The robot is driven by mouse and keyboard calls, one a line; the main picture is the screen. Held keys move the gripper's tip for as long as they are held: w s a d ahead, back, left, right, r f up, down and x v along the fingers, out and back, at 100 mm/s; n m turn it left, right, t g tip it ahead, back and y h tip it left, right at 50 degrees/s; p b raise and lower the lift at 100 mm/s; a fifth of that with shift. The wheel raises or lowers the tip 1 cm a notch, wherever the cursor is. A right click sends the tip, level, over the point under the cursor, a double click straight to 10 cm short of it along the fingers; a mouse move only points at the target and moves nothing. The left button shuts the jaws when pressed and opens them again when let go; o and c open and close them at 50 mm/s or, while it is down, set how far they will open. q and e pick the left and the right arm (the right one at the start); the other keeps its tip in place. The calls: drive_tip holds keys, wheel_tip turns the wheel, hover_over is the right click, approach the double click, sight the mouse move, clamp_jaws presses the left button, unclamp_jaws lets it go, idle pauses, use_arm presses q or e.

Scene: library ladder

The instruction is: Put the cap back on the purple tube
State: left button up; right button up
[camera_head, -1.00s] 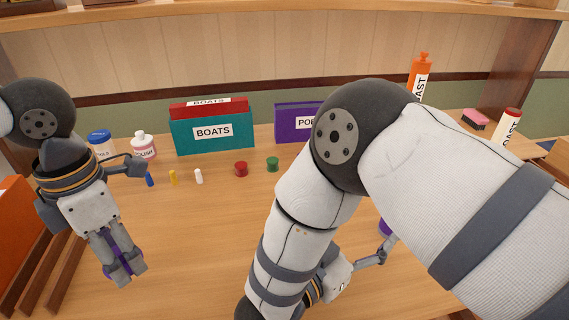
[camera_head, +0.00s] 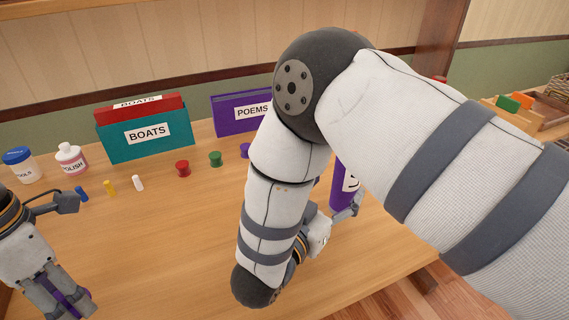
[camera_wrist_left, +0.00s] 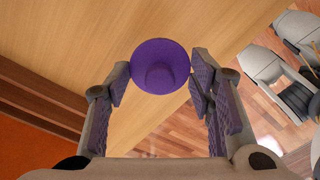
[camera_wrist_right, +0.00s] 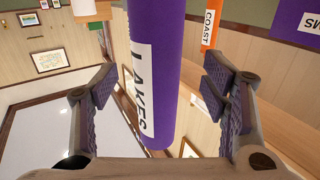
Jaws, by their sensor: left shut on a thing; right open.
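The purple cap (camera_wrist_left: 160,66) is held between the fingers of my left gripper (camera_head: 80,304), low at the left edge of the head view. The purple tube (camera_wrist_right: 152,70), with a white LAKES label, is upright between the spread fingers of my right gripper (camera_wrist_right: 162,82) in the right wrist view. Those fingers are open, with gaps on both sides of the tube. In the head view the tube (camera_head: 342,188) is mostly hidden behind my right arm, and its top end cannot be seen. The cap is well apart from the tube.
A teal BOATS box (camera_head: 150,139) and a purple POEMS box (camera_head: 238,112) stand at the back. The middle of the table is clear. An orange COAST tube (camera_wrist_right: 210,22) stands beyond.

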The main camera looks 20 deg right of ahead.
sight(74, 312)
use_arm(q)
drive_tip(key=shift+g, duration=0.4)
drive_tip(key=f+b, duration=0.1)
drive_tip(key=f, duration=0.3)
drive_tip(key=shift+s+f+b, duration=0.1)
drive_tip(key=shift+s+b, duration=0.1)
drive_tip(key=shift+b, duration=0.1)
use_arm(e)
drive_tip(key=w+d, duration=0.1)
drive_tip(key=d, duration=0.1)
drive_tip(key=w+d+f, duration=0.1)
drive_tip(key=d, duration=0.1)
drive_tip(key=shift+w+f, duration=0.2)
drive_tip(key=shift+w+d+r, duration=0.1)
drive_tip(key=shift+w+d, duration=0.05)
drive_tip(key=shift+r, duration=0.15)
drive_tip(key=c, duration=1.3)
